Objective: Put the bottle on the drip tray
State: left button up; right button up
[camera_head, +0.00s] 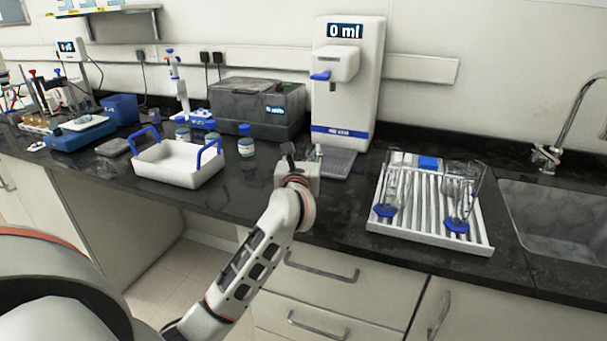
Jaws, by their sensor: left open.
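A small clear bottle with a blue cap (246,146) stands upright on the dark counter, right of the white carrier. A similar blue-capped bottle (182,133) stands behind the carrier; I cannot tell which one the task means. The grey drip tray (338,164) lies on the counter at the foot of the white dispenser (346,92), whose display reads 0 ml. My left gripper (303,154) is open over the counter, just left of the drip tray and right of the nearer bottle. Its wrist hides part of the counter. My right gripper does not show.
A white carrier with blue handles (178,166) stands at left, a dark grey box (258,112) behind the bottles. At right, a white drying rack (428,226) holds glassware with blue bases, beside the sink (565,222). The counter's front edge lies below my wrist.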

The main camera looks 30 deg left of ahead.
pick_arm(q)
grip_shut()
jog(key=shift+r, duration=0.1)
